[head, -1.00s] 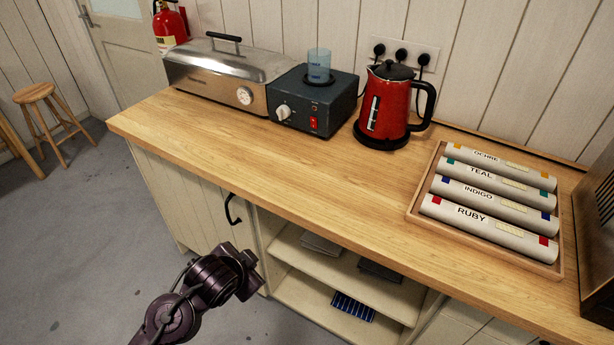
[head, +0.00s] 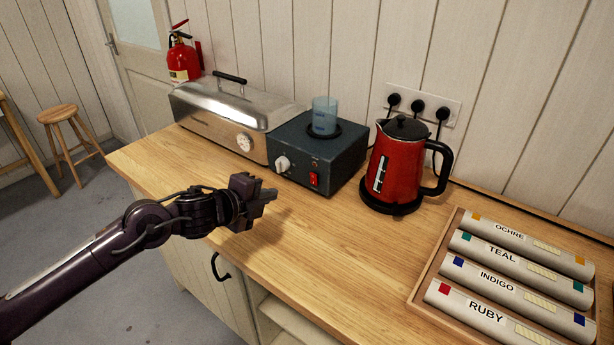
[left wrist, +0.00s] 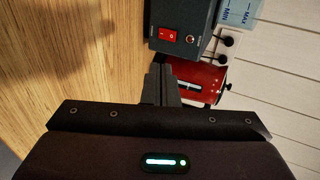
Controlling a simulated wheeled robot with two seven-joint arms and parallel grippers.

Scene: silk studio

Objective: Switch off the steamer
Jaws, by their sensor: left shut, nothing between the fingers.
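A long steel chest (head: 225,108) with a black handle and a round dial stands at the back left of the counter. Against its right end is a dark blue-grey box (head: 330,150) with a white knob (head: 283,164), a red rocker switch (head: 313,180) and a clear blue cup (head: 324,114) on top. The switch also shows in the left wrist view (left wrist: 168,35), beside a small round lamp (left wrist: 190,39). My left gripper (head: 268,194) is shut and empty above the counter, in front of the box and apart from it. My right gripper is not in view.
A red kettle (head: 398,170) stands just right of the box. A wooden tray (head: 430,258) of labelled rolls lies at the right. The wooden counter (head: 335,245) is clear in front of the box and kettle. Plugs fill a wall socket (head: 453,108).

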